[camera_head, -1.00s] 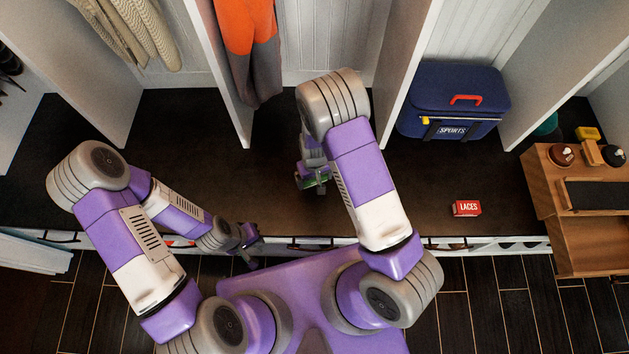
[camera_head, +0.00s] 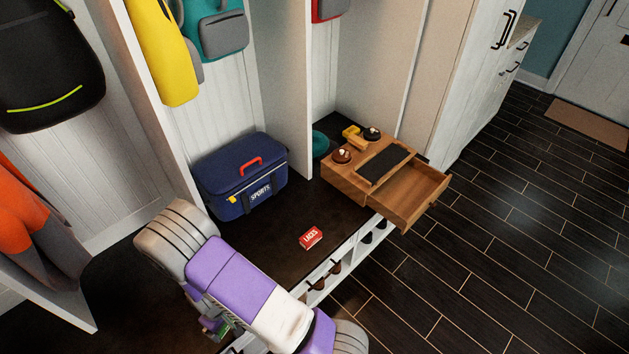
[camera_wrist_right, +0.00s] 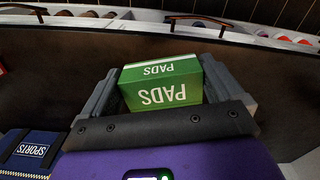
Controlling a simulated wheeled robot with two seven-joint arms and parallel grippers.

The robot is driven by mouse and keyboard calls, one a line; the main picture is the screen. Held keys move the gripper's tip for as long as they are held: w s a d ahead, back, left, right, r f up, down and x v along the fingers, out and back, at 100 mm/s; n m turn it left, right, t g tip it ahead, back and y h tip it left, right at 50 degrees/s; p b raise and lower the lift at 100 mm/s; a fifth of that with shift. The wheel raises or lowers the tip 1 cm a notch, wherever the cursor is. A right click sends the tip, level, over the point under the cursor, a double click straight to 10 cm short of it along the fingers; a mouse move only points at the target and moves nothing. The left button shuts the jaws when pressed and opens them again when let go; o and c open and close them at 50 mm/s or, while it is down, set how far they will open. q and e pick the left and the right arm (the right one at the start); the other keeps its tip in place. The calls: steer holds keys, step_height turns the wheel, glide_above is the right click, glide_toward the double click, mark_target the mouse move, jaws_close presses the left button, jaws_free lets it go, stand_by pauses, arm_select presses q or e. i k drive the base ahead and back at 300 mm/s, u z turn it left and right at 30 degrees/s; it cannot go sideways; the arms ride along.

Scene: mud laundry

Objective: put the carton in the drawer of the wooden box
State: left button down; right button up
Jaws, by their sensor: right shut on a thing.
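The green carton marked PADS (camera_wrist_right: 165,85) sits between the fingers of my right gripper (camera_wrist_right: 160,90) in the right wrist view. In the head view my right gripper (camera_head: 216,328) is low at the bottom, over the dark bench, mostly hidden by my arm. Only a trace of green shows there. The wooden box (camera_head: 342,179) stands at the right end of the bench. Its drawer (camera_head: 422,207) is pulled out toward the floor side and looks empty. My gripper is well to the left of it. My left gripper is out of view.
A small red box marked LACES (camera_head: 311,238) lies on the bench between my arm and the wooden box. A blue SPORTS cooler (camera_head: 240,178) stands behind it. Two dark-and-white knobs and a yellow object (camera_head: 352,137) are on or beside the wooden box's top.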

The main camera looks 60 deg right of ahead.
mark_target(410, 195)
steer(key=k, duration=0.55)
steer(key=z, duration=3.45)
steer(key=i, duration=3)
steer(key=u, duration=3.45)
